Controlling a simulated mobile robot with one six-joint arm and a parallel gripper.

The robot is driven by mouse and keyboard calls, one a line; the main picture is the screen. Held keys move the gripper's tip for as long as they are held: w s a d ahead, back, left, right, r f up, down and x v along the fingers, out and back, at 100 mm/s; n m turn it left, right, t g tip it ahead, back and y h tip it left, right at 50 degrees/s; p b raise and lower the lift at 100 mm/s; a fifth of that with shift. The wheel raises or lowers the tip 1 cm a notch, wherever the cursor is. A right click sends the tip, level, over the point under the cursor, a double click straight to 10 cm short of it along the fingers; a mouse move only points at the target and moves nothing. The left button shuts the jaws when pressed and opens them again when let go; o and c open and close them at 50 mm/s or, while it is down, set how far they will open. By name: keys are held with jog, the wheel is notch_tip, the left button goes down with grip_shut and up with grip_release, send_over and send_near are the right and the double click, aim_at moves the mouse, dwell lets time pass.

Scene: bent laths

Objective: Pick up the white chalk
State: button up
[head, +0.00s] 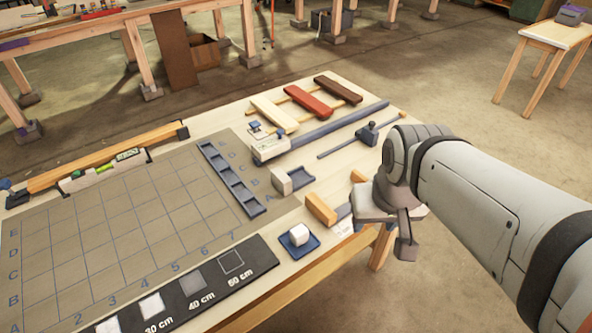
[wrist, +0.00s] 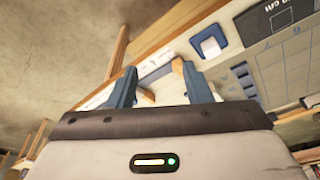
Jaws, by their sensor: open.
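A small white block (head: 299,232), which looks like the chalk, sits on a dark blue square dish (head: 287,246) near the front edge of the worktable. The white block also shows in the wrist view (wrist: 210,47), above and right of my fingers. My gripper (wrist: 159,80) is open, with its two blue fingers apart and nothing held between them. In the head view my gripper (head: 388,208) is at the table's right edge, to the right of the white block and apart from it. Part of it is hidden by my arm.
A wooden block (head: 321,208) lies between the dish and my gripper. A pale block (head: 281,181) by a blue tray stands behind. A grey grid mat (head: 120,230) and a dark distance strip (head: 200,285) lie left. Coloured laths (head: 309,102) rest at the back.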

jog(key=shift+w, duration=0.1)
jog(key=shift+c, duration=0.4)
jog(key=n+g+p, duration=0.3)
jog(key=n+p, duration=0.1)
jog(key=n, duration=0.3)
send_over(299, 230)
notch_tip(299, 230, down, 13)
jog(key=shift+d, duration=0.15)
jog(key=shift+f+p, duration=0.9)
jog(key=shift+f, duration=3.15)
jog(key=c, duration=0.7)
jog(key=shift+c, duration=0.2)
